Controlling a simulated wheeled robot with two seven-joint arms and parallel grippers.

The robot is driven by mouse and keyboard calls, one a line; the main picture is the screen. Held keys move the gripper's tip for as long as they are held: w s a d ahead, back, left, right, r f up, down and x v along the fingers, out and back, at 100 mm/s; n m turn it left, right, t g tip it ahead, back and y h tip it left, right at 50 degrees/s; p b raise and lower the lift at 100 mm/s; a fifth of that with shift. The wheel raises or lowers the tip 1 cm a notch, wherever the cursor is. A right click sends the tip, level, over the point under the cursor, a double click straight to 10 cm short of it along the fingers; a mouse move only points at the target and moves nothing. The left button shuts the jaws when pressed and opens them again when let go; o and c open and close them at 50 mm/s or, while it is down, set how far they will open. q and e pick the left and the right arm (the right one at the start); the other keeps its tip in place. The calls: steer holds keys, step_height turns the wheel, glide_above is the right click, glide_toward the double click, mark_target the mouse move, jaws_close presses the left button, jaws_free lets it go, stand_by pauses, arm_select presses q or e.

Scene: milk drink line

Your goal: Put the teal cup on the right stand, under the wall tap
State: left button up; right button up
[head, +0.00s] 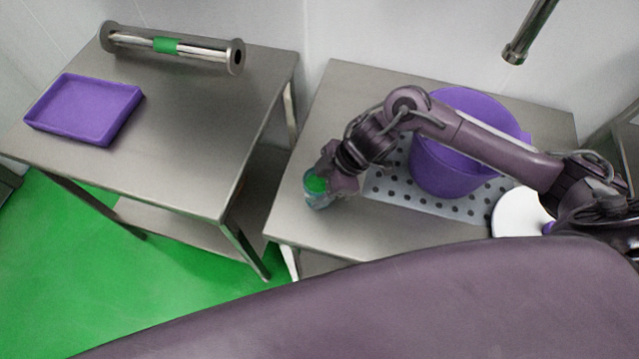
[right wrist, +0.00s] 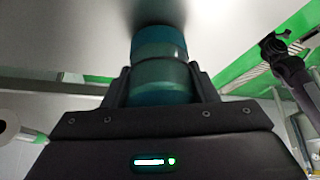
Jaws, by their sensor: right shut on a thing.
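The teal cup (head: 314,199) is at the left part of the right steel table (head: 345,95), with green showing at its top. My right gripper (head: 324,184) is shut around it. In the right wrist view the teal cup (right wrist: 158,42) stands between the two dark fingers of the right gripper (right wrist: 163,85). I cannot tell whether its base touches the table. The wall tap (head: 515,52) hangs at the upper right, with its mouth pointing down. A perforated plate (head: 385,186) lies on the right table, to the right of the cup. My left gripper is not in view.
A large purple bucket (head: 445,172) stands on the perforated plate, partly behind my right arm. A white round object (head: 515,212) is near the right table's front. The left table (head: 185,120) holds a purple tray (head: 85,105) and a steel roller (head: 195,50). A gap separates the tables.

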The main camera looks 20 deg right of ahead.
steer(key=o, duration=1.2)
steer(key=shift+f, duration=0.1)
steer(key=shift+c, duration=0.2)
steer(key=shift+r, duration=0.2)
steer(key=v, duration=1.2)
steer(key=shift+b, duration=0.4)
steer(key=shift+s+f, duration=0.1)
